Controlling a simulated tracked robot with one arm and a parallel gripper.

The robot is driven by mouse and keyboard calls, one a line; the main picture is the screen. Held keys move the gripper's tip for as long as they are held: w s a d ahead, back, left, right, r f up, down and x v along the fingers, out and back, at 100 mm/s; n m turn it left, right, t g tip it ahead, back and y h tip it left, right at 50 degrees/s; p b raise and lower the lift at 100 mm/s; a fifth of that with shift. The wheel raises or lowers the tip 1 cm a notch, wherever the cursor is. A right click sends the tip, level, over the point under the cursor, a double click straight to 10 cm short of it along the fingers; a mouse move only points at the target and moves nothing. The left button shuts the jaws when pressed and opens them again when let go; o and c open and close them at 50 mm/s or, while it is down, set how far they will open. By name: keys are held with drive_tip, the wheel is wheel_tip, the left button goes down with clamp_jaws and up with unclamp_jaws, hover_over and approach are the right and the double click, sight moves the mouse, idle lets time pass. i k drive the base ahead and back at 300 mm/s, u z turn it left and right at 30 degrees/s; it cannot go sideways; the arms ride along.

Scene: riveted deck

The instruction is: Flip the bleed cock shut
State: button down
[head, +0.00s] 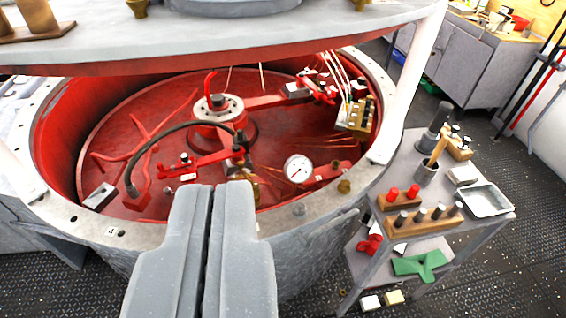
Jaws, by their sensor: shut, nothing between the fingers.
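My gripper (216,192) is shut and empty, pointing into the red round pit (110,135) from its near rim. Just beyond its right fingertip is a small cluster of dark and brass fittings (241,150), where a black hose ends. The fingertips hide the lower part of this cluster. No contact between my gripper and a fitting can be made out.
A grey upper plate (330,32) overhangs the pit, with a white post (411,85) at right. The black hose (165,137) arches over the pit's left half. A tool cart (480,226) stands close at right. Dark floor is open beyond it.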

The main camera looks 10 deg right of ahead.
sight(241, 164)
drive_tip(key=z, duration=2.2)
drive_tip(key=i, duration=1.15)
drive_tip(key=u, duration=1.7)
drive_tip(key=i, duration=0.2)
drive_tip(key=u, duration=0.7)
